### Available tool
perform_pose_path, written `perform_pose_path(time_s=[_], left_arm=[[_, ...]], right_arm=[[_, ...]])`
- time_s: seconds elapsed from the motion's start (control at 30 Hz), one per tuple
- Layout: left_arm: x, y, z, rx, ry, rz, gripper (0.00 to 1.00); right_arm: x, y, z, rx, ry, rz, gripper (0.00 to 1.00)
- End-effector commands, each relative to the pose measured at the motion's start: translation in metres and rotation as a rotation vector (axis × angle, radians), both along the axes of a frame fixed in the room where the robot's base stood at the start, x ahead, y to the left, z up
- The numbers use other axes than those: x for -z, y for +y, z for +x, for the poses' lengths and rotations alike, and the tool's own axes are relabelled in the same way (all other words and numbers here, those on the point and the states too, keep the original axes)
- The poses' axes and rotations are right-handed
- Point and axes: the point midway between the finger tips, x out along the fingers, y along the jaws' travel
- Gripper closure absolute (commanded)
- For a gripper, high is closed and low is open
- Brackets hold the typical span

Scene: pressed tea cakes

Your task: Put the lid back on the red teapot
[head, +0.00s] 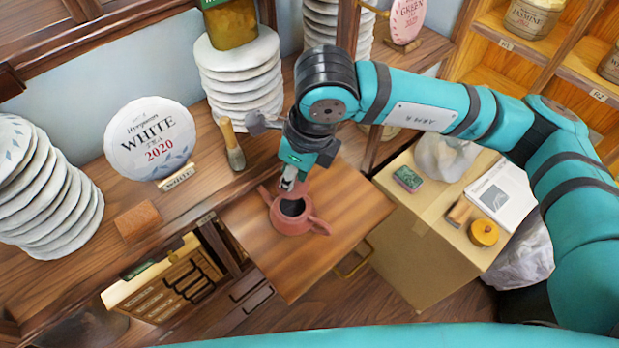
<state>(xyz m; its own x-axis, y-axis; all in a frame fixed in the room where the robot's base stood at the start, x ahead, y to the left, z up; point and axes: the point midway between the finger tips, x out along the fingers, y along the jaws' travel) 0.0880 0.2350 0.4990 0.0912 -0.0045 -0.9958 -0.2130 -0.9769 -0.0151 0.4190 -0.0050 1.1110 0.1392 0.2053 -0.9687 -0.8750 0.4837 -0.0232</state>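The red teapot (291,222) stands upright on a wooden board or small table top in the middle of the head view. My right gripper (288,184) is just above the teapot's far rim. Its fingers look closed on the small reddish lid (302,188), which is partly hidden by the gripper and overlaps the far side of the opening. I cannot tell whether the lid touches the rim. My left gripper is not in view.
Stacks of wrapped tea cakes (240,75) and a white tea disc (150,138) stand on the wooden counter behind. A brush (232,145) stands near my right gripper. A cardboard box (425,240) with small items is at the right. The wooden surface (345,225) right of the teapot is clear.

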Motion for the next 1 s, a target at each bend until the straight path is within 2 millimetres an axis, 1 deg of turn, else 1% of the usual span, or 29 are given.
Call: perform_pose_path(time_s=[0.1, 0.27, 0.47, 0.73, 0.8, 1.0], left_arm=[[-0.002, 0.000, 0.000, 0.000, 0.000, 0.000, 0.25], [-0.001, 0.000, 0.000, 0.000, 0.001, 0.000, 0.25], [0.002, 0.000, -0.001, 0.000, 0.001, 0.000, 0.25], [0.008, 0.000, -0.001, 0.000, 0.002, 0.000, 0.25], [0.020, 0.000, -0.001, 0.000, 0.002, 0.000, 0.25], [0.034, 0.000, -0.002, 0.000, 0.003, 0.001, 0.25]], right_arm=[[-0.004, 0.004, 0.002, -0.056, -0.001, -0.002, 1.00], [0.000, 0.004, 0.002, -0.073, -0.001, -0.002, 1.00], [0.013, 0.004, 0.002, -0.071, 0.000, -0.002, 1.00], [0.039, 0.004, 0.002, -0.071, 0.000, -0.001, 1.00], [0.049, 0.004, 0.002, -0.071, -0.002, -0.001, 1.00], [0.060, 0.004, 0.002, -0.071, -0.002, -0.002, 1.00]])
